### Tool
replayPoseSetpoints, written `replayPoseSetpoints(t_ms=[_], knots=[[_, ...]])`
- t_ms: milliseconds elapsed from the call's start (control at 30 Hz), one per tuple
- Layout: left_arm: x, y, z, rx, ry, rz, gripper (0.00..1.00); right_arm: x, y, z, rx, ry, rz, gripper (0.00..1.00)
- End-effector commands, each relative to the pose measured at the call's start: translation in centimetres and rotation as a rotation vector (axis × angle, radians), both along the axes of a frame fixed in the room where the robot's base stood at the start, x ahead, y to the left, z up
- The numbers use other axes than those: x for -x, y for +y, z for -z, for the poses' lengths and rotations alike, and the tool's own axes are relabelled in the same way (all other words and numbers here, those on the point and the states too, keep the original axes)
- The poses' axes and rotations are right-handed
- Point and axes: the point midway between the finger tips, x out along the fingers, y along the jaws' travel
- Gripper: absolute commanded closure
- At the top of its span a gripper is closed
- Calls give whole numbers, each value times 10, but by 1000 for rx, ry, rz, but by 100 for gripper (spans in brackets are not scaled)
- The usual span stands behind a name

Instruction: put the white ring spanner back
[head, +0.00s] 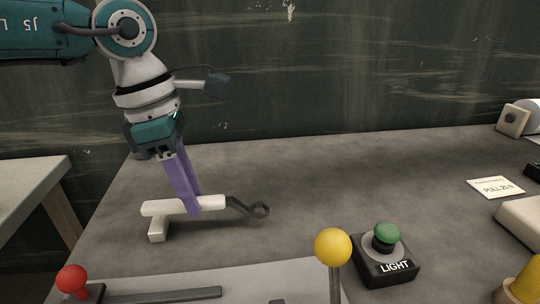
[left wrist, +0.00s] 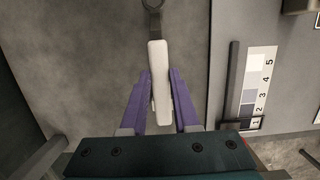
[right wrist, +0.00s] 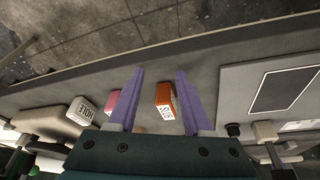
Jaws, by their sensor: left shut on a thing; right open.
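The white ring spanner (head: 158,208) has a white handle and a dark shank ending in a dark ring, which points right in the head view. My left gripper (head: 194,207) is shut on the handle from above, its purple fingers either side of it. In the left wrist view the handle (left wrist: 158,60) lies between the fingers, with the ring end cut off at the top edge. A short white block (head: 158,232) shows under the handle's left end; I cannot tell whether they touch. My right gripper (right wrist: 160,72) is open and empty, seen only in the right wrist view.
A red-knobbed lever (head: 72,279), a yellow ball knob (head: 333,246) and a green LIGHT button (head: 387,233) stand along the front. A numbered scale (left wrist: 256,85) lies right of the spanner in the left wrist view. An orange block (right wrist: 165,100) is near my right fingers. The grey tabletop's middle is clear.

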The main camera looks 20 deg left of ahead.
Motion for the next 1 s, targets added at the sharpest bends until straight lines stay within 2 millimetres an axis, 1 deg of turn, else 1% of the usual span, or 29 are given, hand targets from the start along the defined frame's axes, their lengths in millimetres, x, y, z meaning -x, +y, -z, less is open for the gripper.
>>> replayPoseSetpoints(t_ms=[33, 567, 1000], knots=[[0, 0, 3, 0, -1, 0, 100, 0, 0, 3, 0, 0, 0, 50], [0, 0, 2, 0, -1, 0, 100, 0, -1, 2, 4, -2, -3, 50], [0, 0, 13, 0, -1, 0, 100, -1, -1, 10, 4, -7, -4, 50]])
